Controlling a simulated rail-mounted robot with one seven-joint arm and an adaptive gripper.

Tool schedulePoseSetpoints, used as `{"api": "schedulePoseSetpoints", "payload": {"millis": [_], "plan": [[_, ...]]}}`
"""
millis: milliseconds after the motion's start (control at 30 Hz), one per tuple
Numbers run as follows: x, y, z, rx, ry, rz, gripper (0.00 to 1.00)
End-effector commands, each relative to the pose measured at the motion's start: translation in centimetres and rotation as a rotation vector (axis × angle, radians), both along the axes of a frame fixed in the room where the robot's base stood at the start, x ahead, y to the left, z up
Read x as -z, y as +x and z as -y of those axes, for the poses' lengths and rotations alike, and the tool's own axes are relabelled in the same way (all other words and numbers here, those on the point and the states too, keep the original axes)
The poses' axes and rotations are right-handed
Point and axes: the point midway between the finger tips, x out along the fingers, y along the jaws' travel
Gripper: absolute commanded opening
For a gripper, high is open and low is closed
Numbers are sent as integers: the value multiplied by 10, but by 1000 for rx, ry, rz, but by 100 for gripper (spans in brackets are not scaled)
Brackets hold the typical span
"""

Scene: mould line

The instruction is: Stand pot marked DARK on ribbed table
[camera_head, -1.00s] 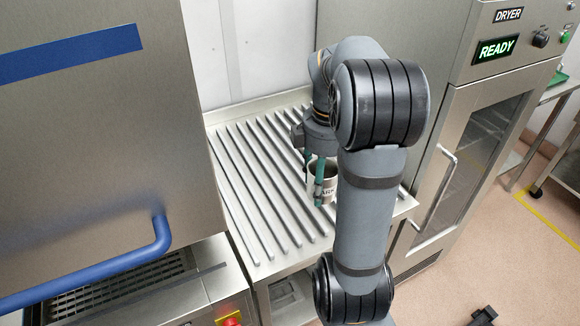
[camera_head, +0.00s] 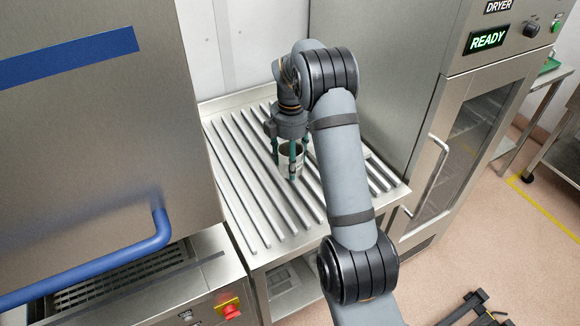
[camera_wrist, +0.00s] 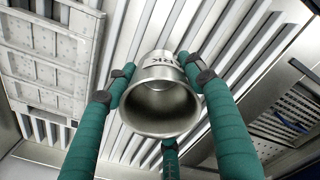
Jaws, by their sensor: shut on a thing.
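A grey metal pot (camera_head: 284,162) is held between the green fingers of my gripper (camera_head: 289,172), over the middle of the ribbed table (camera_head: 240,170). In the wrist view the pot (camera_wrist: 160,108) shows its open mouth toward the camera. Part of a dark marking that reads like "RK" is on its side; the rest is hidden. My gripper (camera_wrist: 163,95) has its fingers around the pot. The ribs of the table (camera_wrist: 205,22) lie beyond it. I cannot tell whether the pot's base touches the ribs.
A steel machine with a blue handle (camera_head: 110,265) stands at the left of the table. A dryer (camera_head: 468,100) with a lit READY sign stands at the right. The left and front ribs are bare. A wall closes the back.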

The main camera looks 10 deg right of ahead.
Motion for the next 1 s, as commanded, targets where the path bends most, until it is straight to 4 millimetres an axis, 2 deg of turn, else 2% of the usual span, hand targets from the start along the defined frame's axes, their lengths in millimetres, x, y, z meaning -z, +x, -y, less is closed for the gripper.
{"api": "schedulePoseSetpoints", "payload": {"millis": [133,400,800,833,1000], "plan": [[8,3,-1,1,0,-3,22],[41,3,-1,0,-1,-2,22],[47,3,-1,0,0,0,22],[47,3,-1,0,0,0,53],[46,3,-1,0,0,-1,63]]}}
